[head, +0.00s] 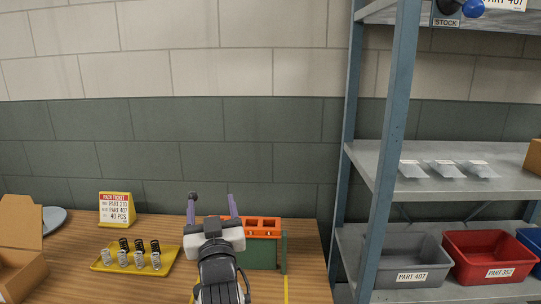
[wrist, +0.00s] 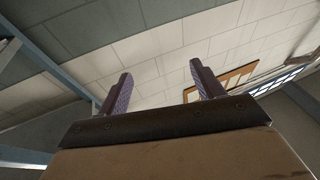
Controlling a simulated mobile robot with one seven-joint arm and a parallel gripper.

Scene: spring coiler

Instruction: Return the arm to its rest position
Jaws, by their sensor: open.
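My gripper (head: 210,205) is raised in front of the workbench, with its two purple fingers pointing up and spread apart. It is open and nothing is between the fingers. In the wrist view my gripper (wrist: 160,90) shows both fingers apart against the wall and ceiling. In the head view my arm and gripper cover part of a green box with an orange top (head: 264,228) on the bench. The lower part of my arm is cut off by the picture's bottom edge.
The wooden bench (head: 130,278) holds a yellow tray (head: 107,266) with several springs, a yellow ticket stand (head: 116,209) and an open cardboard box (head: 22,262). A metal shelf (head: 384,150) stands right, with a grey bin (head: 405,262) and a red bin (head: 488,256).

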